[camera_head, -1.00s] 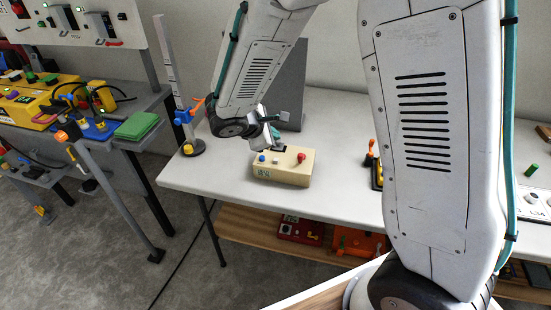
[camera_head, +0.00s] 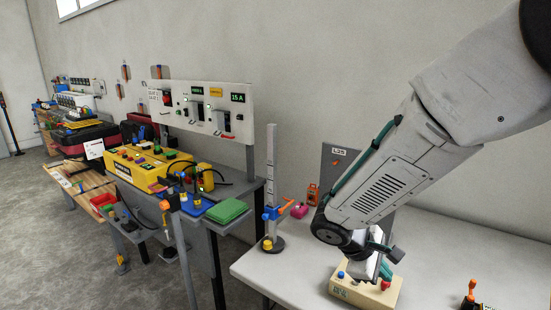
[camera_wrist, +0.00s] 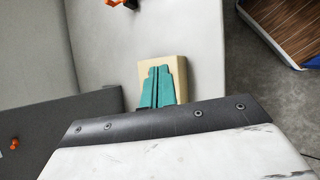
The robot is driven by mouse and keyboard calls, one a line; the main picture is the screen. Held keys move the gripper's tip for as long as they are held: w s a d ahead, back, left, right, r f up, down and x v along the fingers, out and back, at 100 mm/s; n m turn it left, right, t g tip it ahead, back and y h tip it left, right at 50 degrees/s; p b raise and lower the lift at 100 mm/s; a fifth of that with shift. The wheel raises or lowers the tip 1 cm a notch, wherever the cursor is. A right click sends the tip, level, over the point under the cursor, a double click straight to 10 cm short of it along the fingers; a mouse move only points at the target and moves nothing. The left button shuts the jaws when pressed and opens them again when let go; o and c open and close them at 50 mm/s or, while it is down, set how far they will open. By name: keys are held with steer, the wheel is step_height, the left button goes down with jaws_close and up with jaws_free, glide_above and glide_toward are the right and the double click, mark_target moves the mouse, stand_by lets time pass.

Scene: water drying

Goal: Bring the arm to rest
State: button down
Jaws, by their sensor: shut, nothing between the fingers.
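My gripper (camera_head: 386,271) hangs at the end of my arm over the white table, close above the right part of a beige box (camera_head: 352,291). The box has a blue button (camera_head: 341,274) and a red button (camera_head: 385,285). In the wrist view my gripper's teal fingers (camera_wrist: 157,72) lie together, shut and empty, in front of the beige box (camera_wrist: 178,66). They hide part of its top. I cannot tell whether the fingertips touch it.
A grey panel (camera_head: 337,160) stands behind my arm. A grey stand (camera_head: 271,190) with a blue and orange clamp is at the table's left. An orange-topped item (camera_head: 471,290) is at the right. A bench with a yellow case (camera_head: 140,172) stands left. The table's right side is largely clear.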

steer(key=s+r+m+y, duration=0.4)
steer(key=s+r, duration=0.3)
steer(key=s, duration=0.3)
steer(key=s+d+r+m+y, duration=0.1)
steer(key=s+r+m+y, duration=0.3)
steer(key=s, duration=0.6)
steer(key=shift+s+d+r+m+t, duration=0.15)
steer(key=shift+s+r+m+t, duration=0.2)
steer(key=shift+r+m, duration=1.25)
steer(key=shift+r+n, duration=0.3)
